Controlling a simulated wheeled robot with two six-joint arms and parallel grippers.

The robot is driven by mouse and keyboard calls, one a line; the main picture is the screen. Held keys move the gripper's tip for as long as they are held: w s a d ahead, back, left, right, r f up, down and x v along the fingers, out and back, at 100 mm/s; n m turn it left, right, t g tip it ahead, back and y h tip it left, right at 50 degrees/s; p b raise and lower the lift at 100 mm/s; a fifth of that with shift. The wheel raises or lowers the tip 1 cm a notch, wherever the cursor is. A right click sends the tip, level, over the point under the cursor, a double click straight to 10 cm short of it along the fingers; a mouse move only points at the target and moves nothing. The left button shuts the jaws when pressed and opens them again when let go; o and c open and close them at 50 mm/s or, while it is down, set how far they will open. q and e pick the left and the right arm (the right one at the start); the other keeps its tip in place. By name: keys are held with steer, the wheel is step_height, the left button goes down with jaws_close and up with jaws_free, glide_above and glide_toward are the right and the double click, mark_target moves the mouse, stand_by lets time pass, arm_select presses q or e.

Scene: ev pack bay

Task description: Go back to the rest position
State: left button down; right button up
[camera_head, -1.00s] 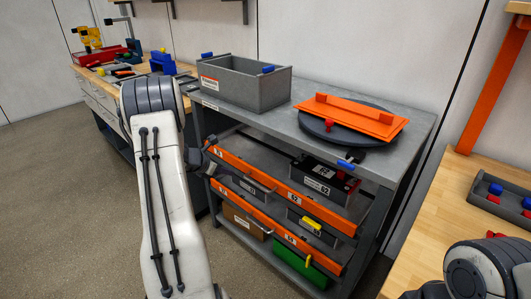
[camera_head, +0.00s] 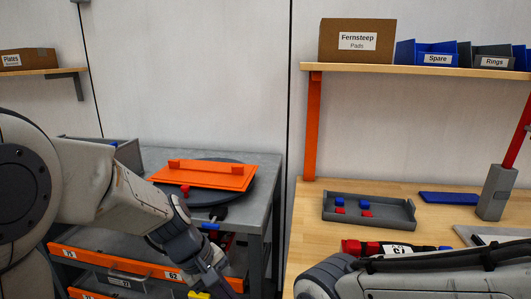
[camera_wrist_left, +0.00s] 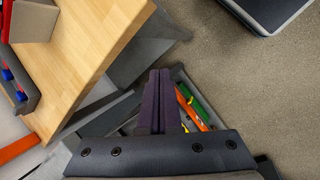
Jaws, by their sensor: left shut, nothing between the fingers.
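My left gripper (camera_wrist_left: 159,76) shows in the left wrist view with its two dark fingers together and nothing between them. In the head view my left arm comes in from the left and reaches down in front of the grey shelf rack (camera_head: 262,215), with the left gripper (camera_head: 226,288) low at the bottom edge. In the wrist view the fingers stand over orange, green and yellow items of the rack, apart from them as far as I can tell. My right arm crosses the bottom right of the head view; its gripper is out of the picture.
An orange plate (camera_head: 205,177) on a dark round disc tops the rack, beside a grey bin (camera_head: 128,155). The wooden bench (camera_head: 300,255) holds a grey tray (camera_head: 385,220) with red and blue blocks, a blue slab (camera_head: 449,198) and a red battery (camera_head: 375,247).

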arm_select(q)
steer(key=s+d+m+y, duration=0.3)
steer(key=s+m+y, duration=0.1)
steer(key=s+m, duration=1.2)
step_height(320, 180, up, 17)
steer(key=s+p, duration=0.1)
steer(key=p, duration=1.4)
steer(key=shift+s+a+f+g+p, duration=0.2)
steer(key=shift+s+g+p, duration=0.1)
steer(key=shift+s+p, duration=0.1)
arm_select(e)
step_height(320, 180, up, 16)
arm_select(q)
steer(key=c, duration=1.4)
jaws_free()
steer(key=shift+r, duration=0.2)
arm_select(e)
steer(key=shift+o, duration=0.4)
steer(key=shift+r, duration=0.1)
arm_select(q)
steer(key=o, duration=0.5)
steer(key=shift+o, duration=0.6)
